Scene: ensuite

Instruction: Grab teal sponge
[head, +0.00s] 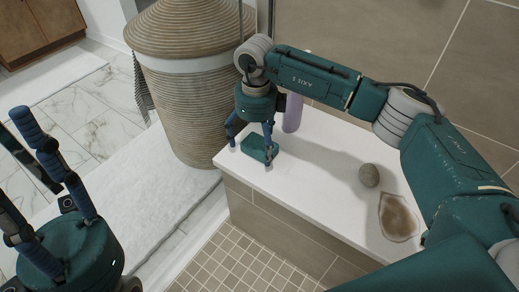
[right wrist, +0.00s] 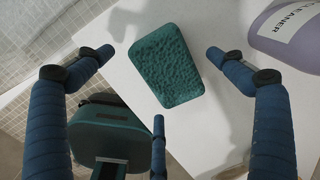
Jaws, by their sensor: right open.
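The teal sponge (head: 262,147) lies on the white ledge near its left end. It also shows in the right wrist view (right wrist: 167,66), flat and in the middle between the fingers. My right gripper (head: 251,154) is open above the sponge, with fingers on either side of it. In the right wrist view, white ledge shows between the sponge and the left and right fingertips, so they look apart from it. My left gripper (head: 32,175) is at the lower left, away from the ledge, with its blue fingers spread and empty.
A purple cleaner bottle (head: 292,112) stands just behind the sponge. A round stone (head: 369,175) and a brown patterned slab (head: 398,217) lie farther right on the white ledge (head: 315,190). A tall woven basket (head: 185,105) stands left of the ledge. The ledge's middle is clear.

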